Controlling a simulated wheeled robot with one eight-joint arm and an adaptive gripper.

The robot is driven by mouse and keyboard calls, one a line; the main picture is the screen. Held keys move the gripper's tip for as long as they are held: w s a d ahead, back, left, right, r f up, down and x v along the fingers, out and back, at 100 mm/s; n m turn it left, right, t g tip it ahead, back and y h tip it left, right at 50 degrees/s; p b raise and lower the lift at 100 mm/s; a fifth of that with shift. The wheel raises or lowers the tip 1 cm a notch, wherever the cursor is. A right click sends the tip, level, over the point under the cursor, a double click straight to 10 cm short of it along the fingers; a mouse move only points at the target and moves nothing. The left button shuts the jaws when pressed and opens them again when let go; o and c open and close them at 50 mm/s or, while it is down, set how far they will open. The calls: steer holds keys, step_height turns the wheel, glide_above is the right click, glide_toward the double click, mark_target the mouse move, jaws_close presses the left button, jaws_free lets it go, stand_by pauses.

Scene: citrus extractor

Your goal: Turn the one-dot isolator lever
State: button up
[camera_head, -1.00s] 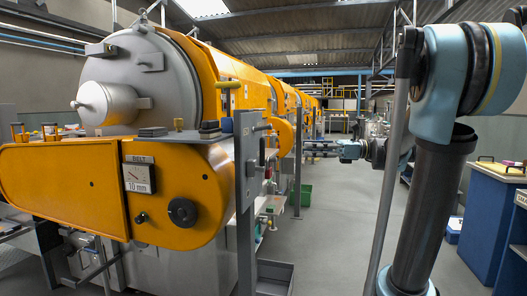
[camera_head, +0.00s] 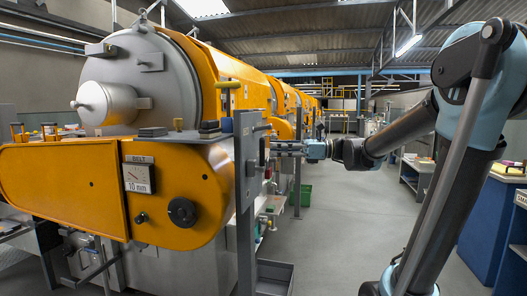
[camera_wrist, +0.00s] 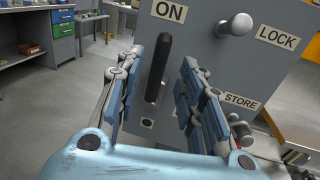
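The isolator lever (camera_wrist: 157,68) is a black upright bar on a grey panel (camera_wrist: 205,60), below an ON label (camera_wrist: 169,11). A single dark dot (camera_wrist: 147,123) shows on a small plate under it. My gripper (camera_wrist: 162,62) is open, with one blue-padded finger on each side of the lever. Gaps show between the lever and both fingers, and nothing is held. In the head view, my gripper (camera_head: 288,148) points left at the panel on its post (camera_head: 246,165), where the dark lever (camera_head: 262,151) shows edge-on.
A silver knob (camera_wrist: 236,24) sticks out beside a LOCK label (camera_wrist: 277,38), right of the lever. A STORE label (camera_wrist: 240,102) sits lower right. The orange machine (camera_head: 65,185) stands left of the post, with a grey bin (camera_head: 275,276) below. The aisle floor (camera_head: 335,225) is clear.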

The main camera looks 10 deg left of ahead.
mark_target(262, 165)
steer(key=shift+s+a, duration=0.15)
steer(key=shift+a, duration=1.2)
steer(key=shift+s+a, duration=0.15)
steer(key=shift+a, duration=1.2)
jaws_close()
